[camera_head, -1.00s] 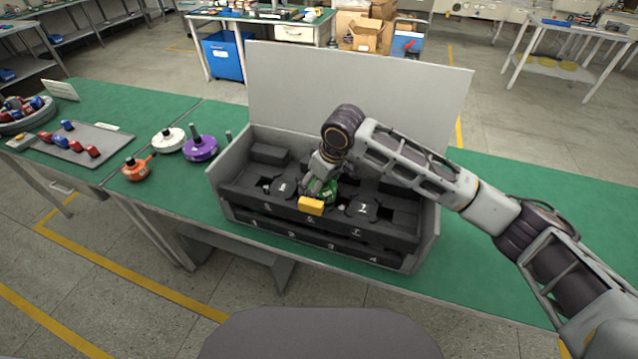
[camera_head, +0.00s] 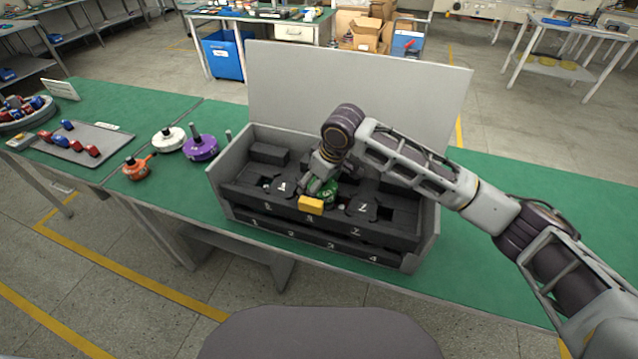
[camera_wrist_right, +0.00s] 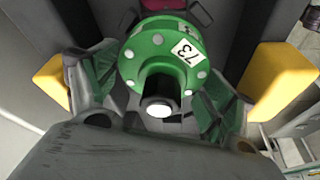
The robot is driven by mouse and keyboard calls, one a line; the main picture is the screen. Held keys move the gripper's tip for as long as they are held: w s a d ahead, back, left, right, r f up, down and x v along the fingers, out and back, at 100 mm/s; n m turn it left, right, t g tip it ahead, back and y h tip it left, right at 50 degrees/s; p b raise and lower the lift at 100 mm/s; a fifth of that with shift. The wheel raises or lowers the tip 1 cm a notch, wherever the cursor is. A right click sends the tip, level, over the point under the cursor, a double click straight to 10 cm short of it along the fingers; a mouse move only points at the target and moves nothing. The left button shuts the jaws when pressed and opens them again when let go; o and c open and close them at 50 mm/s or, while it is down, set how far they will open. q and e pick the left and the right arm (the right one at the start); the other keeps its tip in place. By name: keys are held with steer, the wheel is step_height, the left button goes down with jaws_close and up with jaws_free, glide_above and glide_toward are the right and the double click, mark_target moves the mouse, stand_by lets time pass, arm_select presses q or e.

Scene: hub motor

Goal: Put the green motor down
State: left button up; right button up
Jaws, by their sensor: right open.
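The green motor (camera_head: 330,193) sits in the black insert of the grey box, between two round recesses. In the right wrist view the green motor (camera_wrist_right: 158,62) shows its round flange, white dots, a tag reading 73 and a pale shaft end towards the camera. My right gripper (camera_head: 320,191) is over it from above. Its fingers stand open on either side of the motor in the right wrist view (camera_wrist_right: 157,90), with the motor between them. The gripper hides part of the motor and its seat in the head view. My left gripper is not in view.
The grey box (camera_head: 223,182) has a raised lid (camera_head: 360,95) behind and numbered black inserts. White (camera_head: 168,140), purple (camera_head: 200,149) and orange (camera_head: 136,169) motors stand on the green table left of it. A tray (camera_head: 75,147) holds small parts. The table right of the box is clear.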

mark_target(328, 186)
steer(key=shift+s+d+r, duration=0.1)
steer(key=shift+d+r, duration=0.05)
steer(key=shift+r, duration=0.5)
steer(key=v, duration=0.9)
steer(key=shift+r, duration=0.1)
steer(key=shift+s+d+r, duration=0.2)
steer(key=shift+r, duration=0.5)
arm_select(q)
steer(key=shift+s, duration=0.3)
